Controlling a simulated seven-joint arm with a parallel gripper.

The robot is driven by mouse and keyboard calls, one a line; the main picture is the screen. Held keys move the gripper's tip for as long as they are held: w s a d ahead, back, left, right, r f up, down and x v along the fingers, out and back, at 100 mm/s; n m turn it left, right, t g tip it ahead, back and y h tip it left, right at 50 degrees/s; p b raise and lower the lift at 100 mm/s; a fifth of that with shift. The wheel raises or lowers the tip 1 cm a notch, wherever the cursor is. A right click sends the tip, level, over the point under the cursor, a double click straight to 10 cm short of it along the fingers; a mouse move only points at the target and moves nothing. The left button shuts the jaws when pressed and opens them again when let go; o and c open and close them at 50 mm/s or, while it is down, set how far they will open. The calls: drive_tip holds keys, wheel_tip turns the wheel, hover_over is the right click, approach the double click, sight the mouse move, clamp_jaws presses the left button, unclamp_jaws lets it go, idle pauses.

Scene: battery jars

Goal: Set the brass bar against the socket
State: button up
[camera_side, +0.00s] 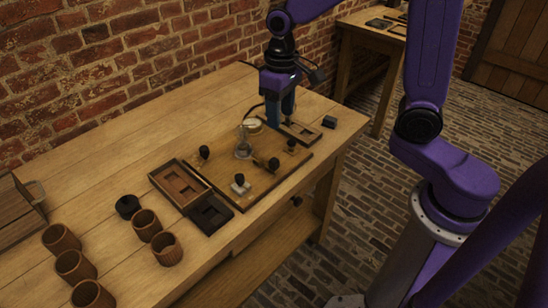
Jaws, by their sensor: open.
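My gripper (287,116) points down at the far right of the wooden board (225,190), above a small wooden tray (312,137). It is open; its fingertips are small and partly dark, and I cannot tell whether they touch anything. A brass-coloured piece with a dark knob (272,164) lies at the middle right of the board. I cannot tell for sure whether this is the brass bar or part of the socket. A small dark-knobbed post on a pale base (240,186) stands at the board's front. No separate socket can be made out.
A glass jar (243,148) and a round pale-faced dial (252,126) stand on the board. A compartmented wooden box (166,170) and a dark tray (222,219) sit left of it. Several brown pots (75,266) stand front left. A dark block (329,122) lies near the right edge.

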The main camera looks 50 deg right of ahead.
sight(274, 160)
drive_tip(key=w+f, duration=0.1)
drive_tip(key=f, duration=0.5)
drive_tip(key=w+d+f+m, duration=0.1)
drive_tip(key=f, duration=0.5)
drive_tip(key=w+f+m, duration=0.1)
drive_tip(key=f, duration=0.5)
drive_tip(key=shift+w+d+f, duration=0.1)
drive_tip(key=shift+w+d, duration=0.15)
drive_tip(key=shift+d, duration=0.05)
